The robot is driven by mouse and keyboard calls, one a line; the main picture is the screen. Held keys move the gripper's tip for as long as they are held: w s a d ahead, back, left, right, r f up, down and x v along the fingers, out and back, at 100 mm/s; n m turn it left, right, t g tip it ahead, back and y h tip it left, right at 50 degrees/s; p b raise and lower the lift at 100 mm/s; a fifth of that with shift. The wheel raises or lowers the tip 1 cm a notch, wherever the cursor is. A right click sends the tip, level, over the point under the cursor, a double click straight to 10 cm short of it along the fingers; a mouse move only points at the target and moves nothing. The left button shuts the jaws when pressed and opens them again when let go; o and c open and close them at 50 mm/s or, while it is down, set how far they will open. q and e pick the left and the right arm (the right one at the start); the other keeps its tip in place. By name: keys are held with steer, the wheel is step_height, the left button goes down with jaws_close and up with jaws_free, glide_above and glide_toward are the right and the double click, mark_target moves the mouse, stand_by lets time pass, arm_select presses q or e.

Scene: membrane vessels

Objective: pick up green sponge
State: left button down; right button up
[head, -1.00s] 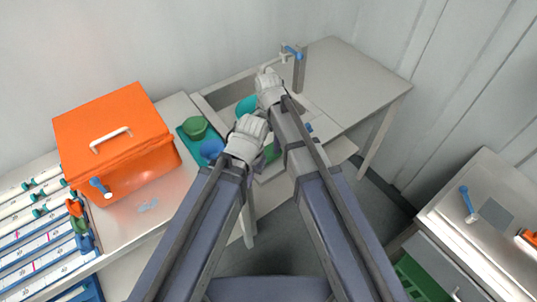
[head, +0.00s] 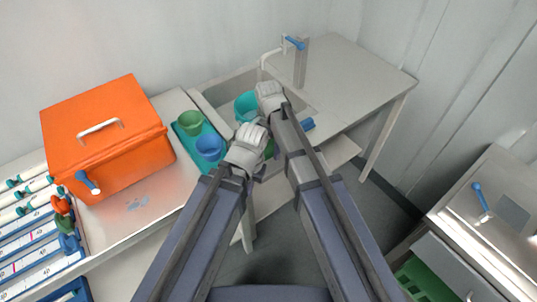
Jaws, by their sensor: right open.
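A small green patch (head: 269,150) shows between my two arms at the front of the sink. It may be the green sponge, but most of it is hidden and I cannot tell. My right gripper (head: 269,94) is over the sink beside a teal cup, open, with no object visible in it. My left gripper (head: 251,139) is lower and to the left, at the sink's front left edge. Its fingers are hidden from this angle, so its opening does not show.
The sink (head: 212,104) holds the teal cup (head: 245,106). A green cup (head: 190,121) and a blue cup (head: 209,146) stand on a teal tray (head: 184,142). A faucet (head: 279,54) rises behind. A blue item (head: 308,124) lies right of my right arm. An orange box (head: 105,150) stands left.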

mark_target(268, 146)
arm_select(q)
steer(key=shift+f, duration=0.25)
arm_select(e)
steer(key=shift+f, duration=0.25)
steer(key=shift+c, duration=0.4)
steer(key=c, duration=1.3)
